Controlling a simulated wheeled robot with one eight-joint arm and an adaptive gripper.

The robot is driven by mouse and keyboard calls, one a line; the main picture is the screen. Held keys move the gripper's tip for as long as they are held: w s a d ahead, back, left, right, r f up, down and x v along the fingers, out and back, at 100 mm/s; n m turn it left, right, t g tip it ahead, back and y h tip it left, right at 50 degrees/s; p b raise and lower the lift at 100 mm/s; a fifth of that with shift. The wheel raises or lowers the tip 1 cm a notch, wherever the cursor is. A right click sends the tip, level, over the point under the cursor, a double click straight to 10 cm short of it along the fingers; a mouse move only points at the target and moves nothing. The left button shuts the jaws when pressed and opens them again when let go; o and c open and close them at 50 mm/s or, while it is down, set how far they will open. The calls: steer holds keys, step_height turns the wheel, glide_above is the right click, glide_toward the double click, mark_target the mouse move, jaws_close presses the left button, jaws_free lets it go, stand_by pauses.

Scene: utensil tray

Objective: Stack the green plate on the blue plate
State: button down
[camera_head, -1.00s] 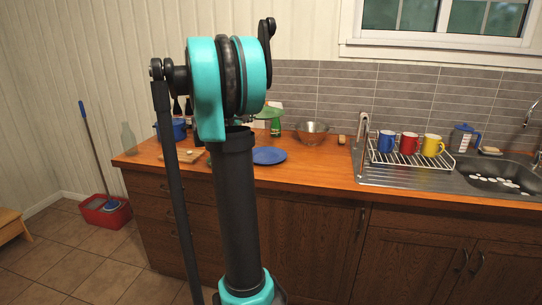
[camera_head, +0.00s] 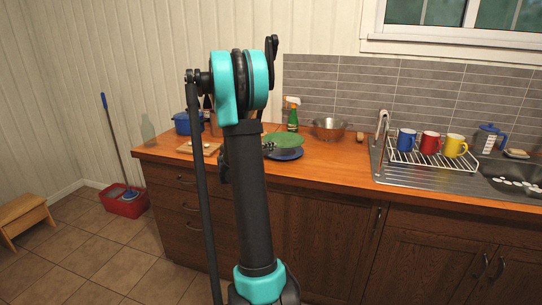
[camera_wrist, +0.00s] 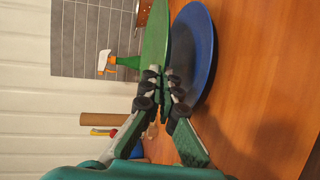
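The green plate (camera_head: 283,139) is right above the blue plate (camera_head: 287,155) in the head view and covers most of it. In the wrist view the green plate (camera_wrist: 155,38) shows nearly edge-on, beside the blue plate (camera_wrist: 193,50), which lies on the wooden counter. My gripper (camera_wrist: 163,88) is shut on the near rim of the green plate. In the head view my gripper (camera_head: 268,148) is partly hidden behind my arm. I cannot tell whether the two plates touch.
A spray bottle (camera_head: 293,115) and a metal bowl (camera_head: 329,129) stand behind the plates. A cutting board (camera_head: 199,148) and a blue pot (camera_head: 186,123) are to the left. A dish rack (camera_head: 432,157) with mugs stands right. Counter between plates and sink is clear.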

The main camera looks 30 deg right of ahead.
steer(key=shift+f, duration=1.9)
steer(key=c, duration=1.7)
jaws_free()
steer(key=v, duration=1.2)
steer(key=s+a+f+m+y, duration=0.1)
steer(key=s+a+f+y, duration=0.3)
steer(key=s+a, duration=0.4)
steer(key=s+a+f+m+y, duration=0.1)
steer(key=s+a+f+y, duration=0.4)
steer(key=s+a, duration=0.4)
steer(key=s+a+f+m+g+y, duration=0.1)
steer(key=s+a+f+m+y, duration=0.1)
steer(key=s+a+f+y, duration=0.3)
steer(key=shift+s+a+f+y, duration=0.1)
steer(key=shift+s+a+y, duration=0.1)
steer(key=shift+s+a, duration=0.9)
steer(key=shift+s+a+y, duration=0.2)
steer(key=shift+s+a, duration=0.65)
steer(key=shift+a, duration=0.45)
